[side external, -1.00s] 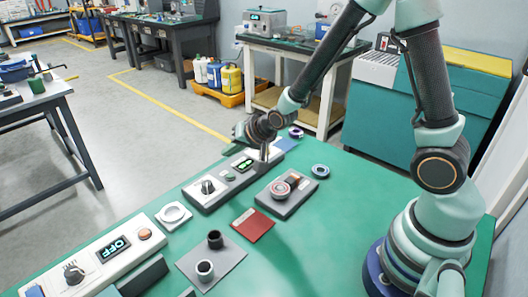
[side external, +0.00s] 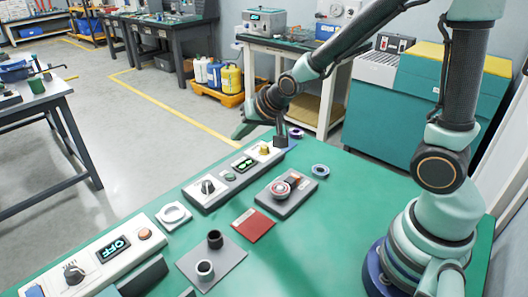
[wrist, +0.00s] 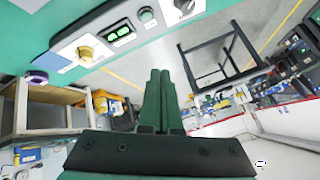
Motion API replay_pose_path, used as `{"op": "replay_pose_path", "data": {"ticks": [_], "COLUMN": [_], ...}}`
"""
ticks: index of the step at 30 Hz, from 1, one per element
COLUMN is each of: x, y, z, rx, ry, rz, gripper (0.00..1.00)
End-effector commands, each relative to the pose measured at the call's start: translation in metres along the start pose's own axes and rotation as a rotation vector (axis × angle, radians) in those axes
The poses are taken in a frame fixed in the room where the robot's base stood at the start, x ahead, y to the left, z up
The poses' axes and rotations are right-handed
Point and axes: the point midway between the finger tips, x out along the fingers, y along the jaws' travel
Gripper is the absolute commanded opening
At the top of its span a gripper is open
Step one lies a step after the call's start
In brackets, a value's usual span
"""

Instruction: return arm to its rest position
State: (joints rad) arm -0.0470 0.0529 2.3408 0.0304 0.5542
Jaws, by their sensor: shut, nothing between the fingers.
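My gripper (side external: 237,136) is up in the air by the far edge of the green table, its green fingers pointing down and to the left. In the wrist view my gripper (wrist: 160,73) shows its two fingers pressed together with nothing between them. The fingers are apart from the long control panel (side external: 226,178), which has a black knob, a lit green display and a yellow knob (side external: 264,149). The yellow knob also shows in the wrist view (wrist: 85,52), up and left of the fingers.
A blue ring (side external: 320,170) lies apart. Space above the table is open.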

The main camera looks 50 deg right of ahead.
Motion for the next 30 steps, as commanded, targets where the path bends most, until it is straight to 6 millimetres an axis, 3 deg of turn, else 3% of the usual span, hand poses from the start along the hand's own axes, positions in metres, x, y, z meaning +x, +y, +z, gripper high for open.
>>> {"op": "replay_pose_path", "data": {"ticks": [6, 15, 21, 30], "x": [-0.068, -0.147, -0.172, -0.176], "y": [0.007, 0.029, 0.039, 0.041], "z": [-0.002, 0.022, 0.037, 0.04], "rx": [-0.183, -0.418, -0.5, -0.515], "ry": [-0.055, -0.157, -0.202, -0.214], "rz": [0.04, 0.078, 0.087, 0.089], "gripper": [0.0, 0.0, 0.0, 0.0]}}
